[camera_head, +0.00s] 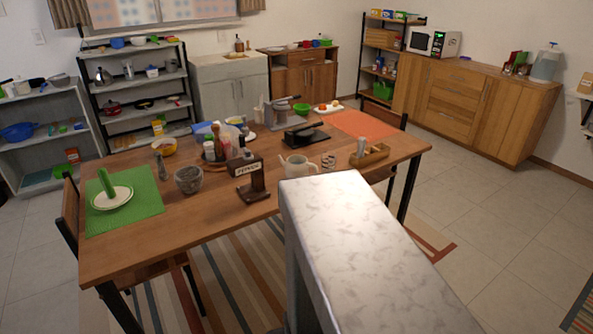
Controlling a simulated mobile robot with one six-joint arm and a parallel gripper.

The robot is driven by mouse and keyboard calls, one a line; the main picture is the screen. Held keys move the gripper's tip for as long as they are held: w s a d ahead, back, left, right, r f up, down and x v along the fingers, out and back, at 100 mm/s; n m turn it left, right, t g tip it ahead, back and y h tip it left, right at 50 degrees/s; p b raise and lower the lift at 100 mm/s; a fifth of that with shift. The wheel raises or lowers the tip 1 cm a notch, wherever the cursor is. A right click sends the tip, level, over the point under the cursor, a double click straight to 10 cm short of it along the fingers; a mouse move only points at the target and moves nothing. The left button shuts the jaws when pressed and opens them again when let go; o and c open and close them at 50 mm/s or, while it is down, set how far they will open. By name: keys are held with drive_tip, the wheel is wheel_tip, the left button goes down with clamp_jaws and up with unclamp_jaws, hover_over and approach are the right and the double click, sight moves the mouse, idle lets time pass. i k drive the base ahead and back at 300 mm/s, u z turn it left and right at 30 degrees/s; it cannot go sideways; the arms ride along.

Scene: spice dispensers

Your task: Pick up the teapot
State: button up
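A cream, rounded pot that looks like the teapot (297,166) stands upright on the wooden dining table (222,226), near its front edge right of the middle. A small spout-like part points left; its lower right is close to the large grey block in the foreground. A silver kettle-like vessel (103,77) also stands on the black shelf at the back left. My gripper is not in view.
The pepper dispenser (251,178) stands left of the pot, a wooden tray (372,155) with small containers right of it, and a black device (306,134) behind it. A stone mortar (189,180) is farther left. Tiled floor (470,215) is open at the right.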

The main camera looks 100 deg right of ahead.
sight(295, 165)
drive_tip(key=u, duration=0.1)
drive_tip(key=k, duration=1.35)
drive_tip(key=z, duration=0.85)
